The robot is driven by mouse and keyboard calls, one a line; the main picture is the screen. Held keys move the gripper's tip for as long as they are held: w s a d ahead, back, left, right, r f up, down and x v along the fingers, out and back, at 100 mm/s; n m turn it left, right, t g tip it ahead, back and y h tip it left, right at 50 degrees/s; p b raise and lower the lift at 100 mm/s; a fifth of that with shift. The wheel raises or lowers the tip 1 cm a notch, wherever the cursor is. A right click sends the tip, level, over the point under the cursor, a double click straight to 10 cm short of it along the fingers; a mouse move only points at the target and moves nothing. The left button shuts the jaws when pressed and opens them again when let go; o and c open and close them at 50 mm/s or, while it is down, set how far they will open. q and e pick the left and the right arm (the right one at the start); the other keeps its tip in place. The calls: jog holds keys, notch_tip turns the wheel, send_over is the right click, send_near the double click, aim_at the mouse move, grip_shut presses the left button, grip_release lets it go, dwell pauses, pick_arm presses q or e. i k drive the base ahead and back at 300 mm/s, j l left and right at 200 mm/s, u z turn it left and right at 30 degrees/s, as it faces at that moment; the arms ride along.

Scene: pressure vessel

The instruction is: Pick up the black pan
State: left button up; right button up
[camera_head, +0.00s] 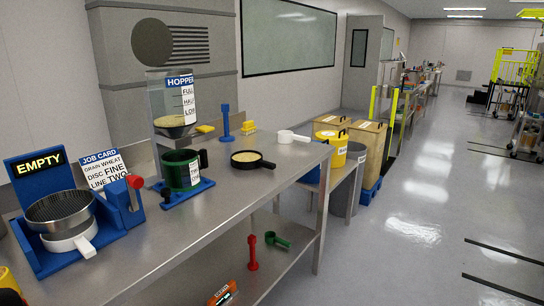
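The black pan (247,159) sits upright on the steel workbench (165,240), towards its far end. It is round and shallow, with a short black handle pointing right, and a tan, grain-like material shows inside. Nothing touches the pan. Neither of my grippers can be made out in the head view.
A sieve (62,212) on a blue stand is at the left. Red (252,253) and green (277,240) tools are on the lower shelf. The floor at right is open.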

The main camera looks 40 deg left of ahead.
aim_at(247, 159)
jog(key=i+z, duration=0.1)
jog(key=i, duration=2.65)
jog(key=i+u, duration=0.1)
jog(key=u, duration=1.35)
